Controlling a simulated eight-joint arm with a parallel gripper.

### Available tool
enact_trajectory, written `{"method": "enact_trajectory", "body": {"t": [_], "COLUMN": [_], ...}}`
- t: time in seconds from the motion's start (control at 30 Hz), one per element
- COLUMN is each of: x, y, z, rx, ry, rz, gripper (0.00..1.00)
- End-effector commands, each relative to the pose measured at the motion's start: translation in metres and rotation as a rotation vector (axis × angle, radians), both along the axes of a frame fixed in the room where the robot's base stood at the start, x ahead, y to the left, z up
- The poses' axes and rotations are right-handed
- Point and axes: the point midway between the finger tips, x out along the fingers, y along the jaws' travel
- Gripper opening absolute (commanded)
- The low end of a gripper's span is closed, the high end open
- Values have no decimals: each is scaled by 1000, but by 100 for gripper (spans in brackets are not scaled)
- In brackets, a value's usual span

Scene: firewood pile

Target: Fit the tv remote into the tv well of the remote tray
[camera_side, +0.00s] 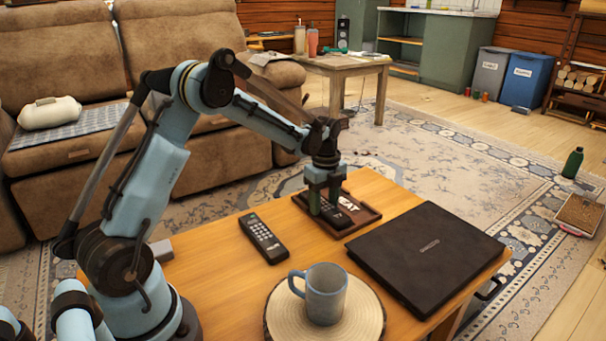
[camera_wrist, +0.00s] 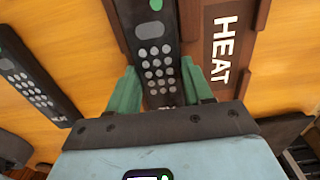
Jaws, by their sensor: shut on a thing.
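My gripper (camera_side: 325,201) is shut on a dark remote (camera_wrist: 155,50) with a green button, a grey oval pad and rows of round grey keys. The green fingers hold its sides near one end, also seen in the wrist view (camera_wrist: 158,88). The remote is over the brown remote tray (camera_side: 361,219), lined up lengthwise with the well beside the one lettered HEAT (camera_wrist: 222,45). Tray wood (camera_wrist: 189,22) shows along both sides of it. Its underside is hidden, so I cannot tell if it rests in the well. Any label under it is covered.
A second dark remote (camera_side: 263,239) lies on the table left of the tray, also in the wrist view (camera_wrist: 32,80). A closed black laptop (camera_side: 427,255) lies right of the tray. A grey-blue mug (camera_side: 326,295) stands on a round wooden board (camera_side: 284,322) in front.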

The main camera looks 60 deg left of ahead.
Motion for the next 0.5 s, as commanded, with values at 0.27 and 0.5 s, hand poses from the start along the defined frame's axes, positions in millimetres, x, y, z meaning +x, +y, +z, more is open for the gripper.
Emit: {"method": "enact_trajectory", "body": {"t": [0.27, 0.5], "x": [0, 0], "y": [0, 0], "z": [0, 1], "rx": [0, 0], "ry": [0, 0], "rz": [0, 0], "gripper": [80, 80]}}
